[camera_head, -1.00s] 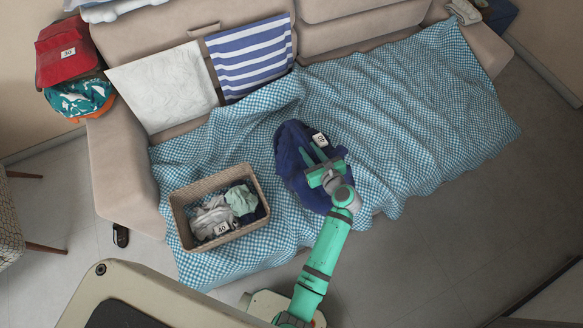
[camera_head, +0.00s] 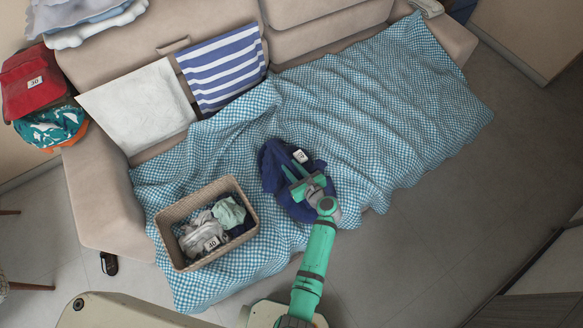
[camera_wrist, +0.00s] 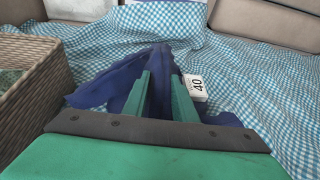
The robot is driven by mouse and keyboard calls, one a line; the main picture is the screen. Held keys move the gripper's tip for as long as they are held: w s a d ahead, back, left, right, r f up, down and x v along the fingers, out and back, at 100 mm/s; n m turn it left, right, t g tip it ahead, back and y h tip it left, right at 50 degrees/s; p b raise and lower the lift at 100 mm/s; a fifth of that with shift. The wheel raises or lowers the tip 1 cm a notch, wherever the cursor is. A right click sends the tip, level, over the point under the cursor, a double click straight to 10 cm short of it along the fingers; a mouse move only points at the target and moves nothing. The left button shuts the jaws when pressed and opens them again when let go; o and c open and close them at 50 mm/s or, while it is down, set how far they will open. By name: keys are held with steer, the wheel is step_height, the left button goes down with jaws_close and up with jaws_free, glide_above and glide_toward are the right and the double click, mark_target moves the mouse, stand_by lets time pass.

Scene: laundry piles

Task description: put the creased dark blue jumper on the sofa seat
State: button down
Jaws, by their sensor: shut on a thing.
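The creased dark blue jumper (camera_head: 271,165) lies bunched at the front of the sofa seat, on the blue checked throw (camera_head: 380,110). A white tag marked 40 (camera_head: 300,156) shows on it. My gripper (camera_head: 301,180) is over the jumper and shut on a fold of it. In the wrist view the jumper (camera_wrist: 105,85) rises in a peak between the green fingers (camera_wrist: 160,95) and spreads to both sides. Its tag (camera_wrist: 196,87) lies just right of the fingers. The jumper's near part is hidden by my gripper.
A wicker basket (camera_head: 167,222) with clothes stands on the throw to the left. A white cloth (camera_head: 140,107) and a striped cloth (camera_head: 222,70) hang on the backrest. A red bag (camera_head: 35,80) is by the left armrest. The throw's right side is clear.

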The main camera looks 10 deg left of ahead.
steer(key=shift+f, duration=0.1)
steer(key=c, duration=1.5)
jaws_free()
steer(key=shift+o, duration=0.2)
steer(key=v, duration=1.2)
steer(key=shift+w, duration=0.1)
